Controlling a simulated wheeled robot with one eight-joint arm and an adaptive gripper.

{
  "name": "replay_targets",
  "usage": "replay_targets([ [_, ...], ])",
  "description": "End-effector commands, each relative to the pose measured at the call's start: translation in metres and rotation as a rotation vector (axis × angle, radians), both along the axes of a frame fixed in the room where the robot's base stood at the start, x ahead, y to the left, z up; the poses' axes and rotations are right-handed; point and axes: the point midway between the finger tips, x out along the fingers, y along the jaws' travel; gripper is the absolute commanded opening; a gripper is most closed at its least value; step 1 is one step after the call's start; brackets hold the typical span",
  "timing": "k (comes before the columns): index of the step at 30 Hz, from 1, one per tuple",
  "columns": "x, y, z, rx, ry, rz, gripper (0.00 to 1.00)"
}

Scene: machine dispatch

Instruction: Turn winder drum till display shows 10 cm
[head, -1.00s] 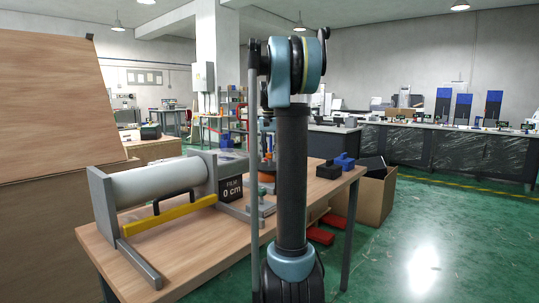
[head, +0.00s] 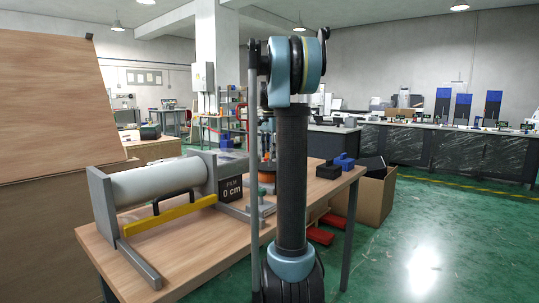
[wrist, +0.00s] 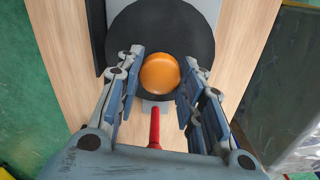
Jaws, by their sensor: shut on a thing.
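The winder stands on the wooden table, with a white film roll (head: 158,181) in a grey frame and a yellow bar (head: 170,216) in front. The black display (head: 231,189) reads "FILM 0 cm". In the wrist view, an orange round knob (wrist: 160,74) sits over a black disc (wrist: 160,25). My gripper (wrist: 160,72) has a finger on each side of the knob and is shut on it. In the head view, my arm hides most of the gripper and the disc. A red bar (wrist: 154,128) shows below the knob in the wrist view.
The wooden table (head: 200,250) has bare room at its front. Black and blue blocks (head: 344,161) lie at its far right end. A cardboard box (head: 376,196) and red items (head: 320,236) are on the floor beside it. A large wooden board (head: 60,105) stands at left.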

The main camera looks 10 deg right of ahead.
Motion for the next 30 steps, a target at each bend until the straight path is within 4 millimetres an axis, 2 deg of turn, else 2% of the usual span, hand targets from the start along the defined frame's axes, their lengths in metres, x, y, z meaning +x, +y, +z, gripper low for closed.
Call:
replay_targets([
  [6,0.005,0.000,0.002,0.000,-0.010,0.002,0.00],
  [7,0.005,0.000,0.002,0.000,-0.010,0.002,0.40],
  [9,0.004,0.000,0.002,0.000,-0.009,0.002,0.56],
  [22,0.002,0.000,0.005,-0.001,-0.005,0.002,0.56],
  [26,0.002,0.000,0.018,0.000,-0.004,0.002,0.56],
  [30,0.003,0.001,0.043,0.000,-0.004,0.002,0.56],
])
